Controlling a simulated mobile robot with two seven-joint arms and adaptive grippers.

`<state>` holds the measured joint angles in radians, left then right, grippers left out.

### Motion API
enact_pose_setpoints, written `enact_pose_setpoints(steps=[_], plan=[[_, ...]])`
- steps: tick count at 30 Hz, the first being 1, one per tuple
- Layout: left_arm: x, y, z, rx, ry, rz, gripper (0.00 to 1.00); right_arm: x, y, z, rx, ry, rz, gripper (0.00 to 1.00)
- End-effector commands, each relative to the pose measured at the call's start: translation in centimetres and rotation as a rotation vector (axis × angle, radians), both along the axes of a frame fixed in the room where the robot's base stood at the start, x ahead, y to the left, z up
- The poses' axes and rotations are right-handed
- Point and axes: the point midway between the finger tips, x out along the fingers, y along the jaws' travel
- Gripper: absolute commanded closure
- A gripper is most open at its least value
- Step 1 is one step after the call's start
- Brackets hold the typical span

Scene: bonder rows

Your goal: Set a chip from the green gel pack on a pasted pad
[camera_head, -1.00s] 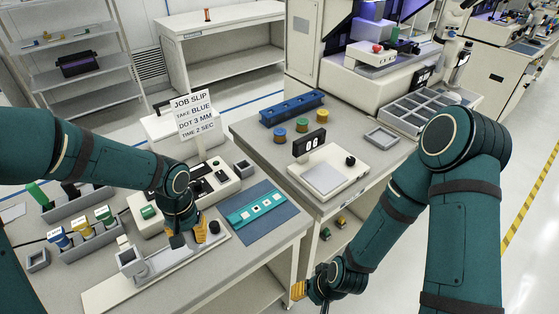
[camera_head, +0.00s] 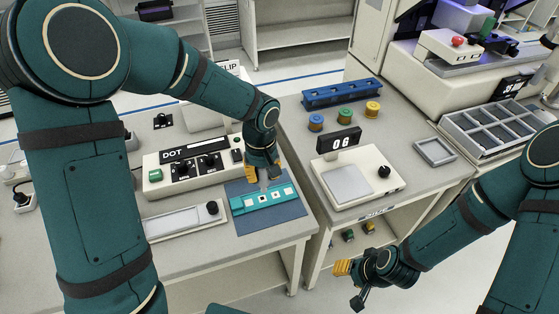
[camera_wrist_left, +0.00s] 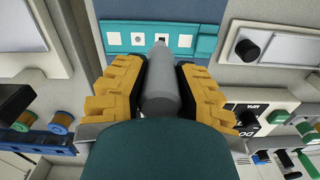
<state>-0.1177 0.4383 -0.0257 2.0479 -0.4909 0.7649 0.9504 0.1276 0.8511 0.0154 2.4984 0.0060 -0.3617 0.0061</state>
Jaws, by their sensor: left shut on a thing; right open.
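My left gripper (camera_head: 264,172) is shut on a grey, round-ended tool (camera_wrist_left: 161,85), which stands between the yellow fingers in the left wrist view. It is over the teal strip (camera_head: 243,209) with its row of white pads. One pad (camera_wrist_left: 137,39) bears a dark mark in the left wrist view. The strip lies on a blue mat (camera_head: 290,212). The tool's tip and any chip on it are too small or hidden to tell. My right gripper (camera_head: 350,280) is open and empty, low in front of the right bench. I cannot make out the green gel pack.
A control box marked DOT (camera_head: 196,168) stands behind the strip, and a long grey plate with a black knob (camera_head: 185,221) lies to its left. On the right bench are a scale (camera_head: 352,178), coloured spools (camera_head: 343,114), a blue rack (camera_head: 342,93) and a divided tray (camera_head: 490,128).

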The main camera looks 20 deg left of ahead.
Motion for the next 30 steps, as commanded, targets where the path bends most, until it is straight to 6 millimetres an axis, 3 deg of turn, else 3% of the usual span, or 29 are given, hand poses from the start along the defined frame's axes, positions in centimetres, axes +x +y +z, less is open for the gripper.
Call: enact_pose_setpoints(steps=[6, 10, 19, 30], plan=[[2.1, -1.4, 1.0, -0.002, -0.003, 0.358, 1.00, -0.2, 0.1, -0.6, 0.001, 0.005, 0.004, 0.53], [2.6, -1.8, 1.3, -0.002, -0.001, 0.471, 1.00, -0.3, 0.1, -0.7, 0.001, 0.005, 0.005, 0.53], [2.7, -1.9, 0.4, -0.002, 0.000, 0.508, 1.00, -0.5, 0.1, -1.5, 0.003, 0.009, 0.008, 0.53], [2.7, -1.9, -3.2, -0.003, -0.001, 0.506, 1.00, -0.9, 0.2, -4.0, 0.005, 0.019, 0.017, 0.53]])
